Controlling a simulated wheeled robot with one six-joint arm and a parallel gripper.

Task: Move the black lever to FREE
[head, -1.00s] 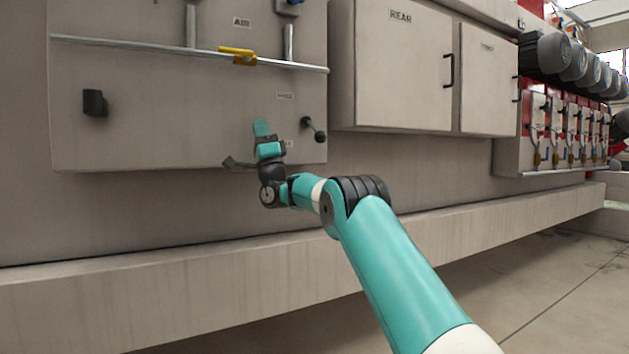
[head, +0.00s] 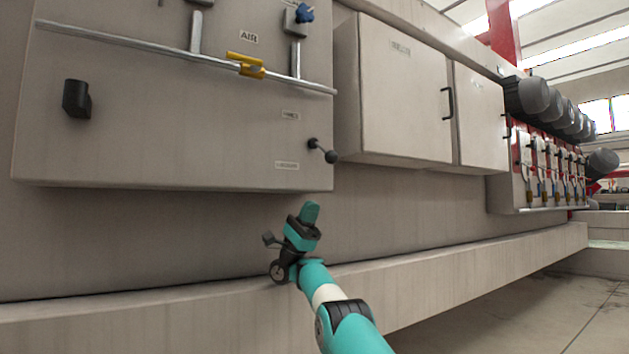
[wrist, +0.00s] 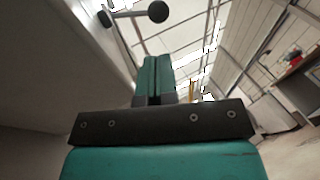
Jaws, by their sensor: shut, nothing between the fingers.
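The black lever (head: 323,151) sits at the lower right of the grey panel in the head view. Its arm slopes down to the right and ends in a round black knob. Two small labels, one above and one below, stand to its left; their lettering is too small to read. The lever (wrist: 137,13) also shows at the top of the wrist view, knob to the right. My gripper (head: 309,212) is shut and empty, below the lever and below the panel's bottom edge, not touching it. In the wrist view the closed fingers (wrist: 154,75) point up toward the lever's area.
A yellow-handled valve (head: 246,65) on a pipe is above, by the AIR label. A black knob (head: 77,98) is at the panel's left. A grey cabinet (head: 400,95) juts out right of the lever. A ledge (head: 450,258) runs below.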

